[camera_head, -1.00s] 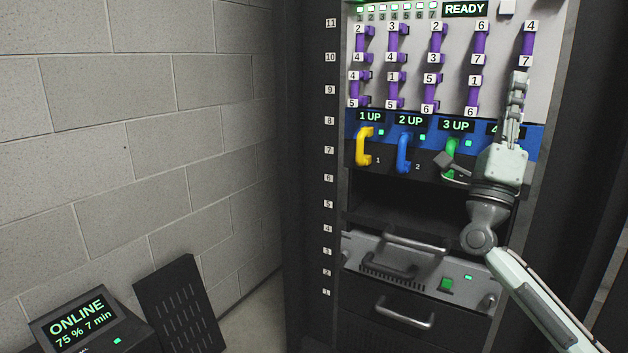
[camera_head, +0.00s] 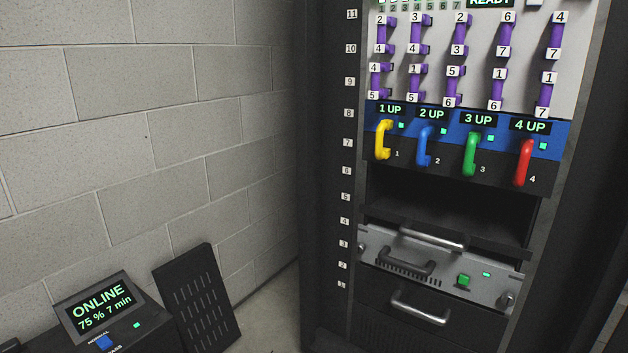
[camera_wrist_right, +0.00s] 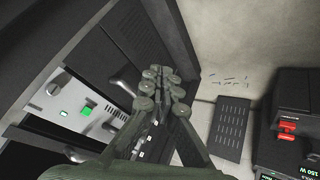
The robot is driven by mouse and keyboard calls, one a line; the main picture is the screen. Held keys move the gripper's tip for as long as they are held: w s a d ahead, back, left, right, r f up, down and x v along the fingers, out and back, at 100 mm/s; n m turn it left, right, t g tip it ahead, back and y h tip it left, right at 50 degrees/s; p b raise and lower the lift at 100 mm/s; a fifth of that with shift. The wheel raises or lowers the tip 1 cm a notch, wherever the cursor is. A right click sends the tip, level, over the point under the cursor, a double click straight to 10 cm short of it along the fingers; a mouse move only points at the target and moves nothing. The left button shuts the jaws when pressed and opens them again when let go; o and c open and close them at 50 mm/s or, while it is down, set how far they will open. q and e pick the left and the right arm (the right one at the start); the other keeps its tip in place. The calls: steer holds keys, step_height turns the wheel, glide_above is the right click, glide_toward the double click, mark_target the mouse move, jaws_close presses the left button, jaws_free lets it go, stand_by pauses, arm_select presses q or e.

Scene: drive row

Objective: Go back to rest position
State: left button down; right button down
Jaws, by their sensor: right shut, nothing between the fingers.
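My right gripper (camera_wrist_right: 160,90) shows in the right wrist view, its fingers together and empty, in front of the lower part of the rack. No arm of mine shows in the head view now, and my left gripper is in neither view. The rack (camera_head: 330,200) stands at the right of the head view. Its drive row has a yellow handle (camera_head: 383,140), a blue handle (camera_head: 424,147), a green handle (camera_head: 470,154) and a red handle (camera_head: 523,163), under signs reading 1 UP to 4 UP.
Below the drives are an open dark bay (camera_head: 450,200), a grey unit with a green button (camera_head: 463,281) and a drawer handle (camera_head: 420,308). A box reading ONLINE (camera_head: 100,306) and a slotted black panel (camera_head: 198,300) stand at lower left by the block wall (camera_head: 150,130).

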steer(key=s+d+f+g+h, duration=0.4)
steer(key=s+d, duration=0.4)
steer(key=s, duration=0.5)
steer(key=a+f+m+y, duration=0.1)
steer(key=a+f, duration=0.1)
steer(key=a, duration=0.5)
steer(key=s+a+f+m+g+y, duration=0.1)
steer(key=a+f+y, duration=0.1)
steer(key=a, duration=0.5)
steer(key=shift+s+f+m, duration=0.25)
steer(key=shift+f+m, duration=0.05)
steer(key=shift+f, duration=0.15)
steer(key=shift+a, duration=0.1)
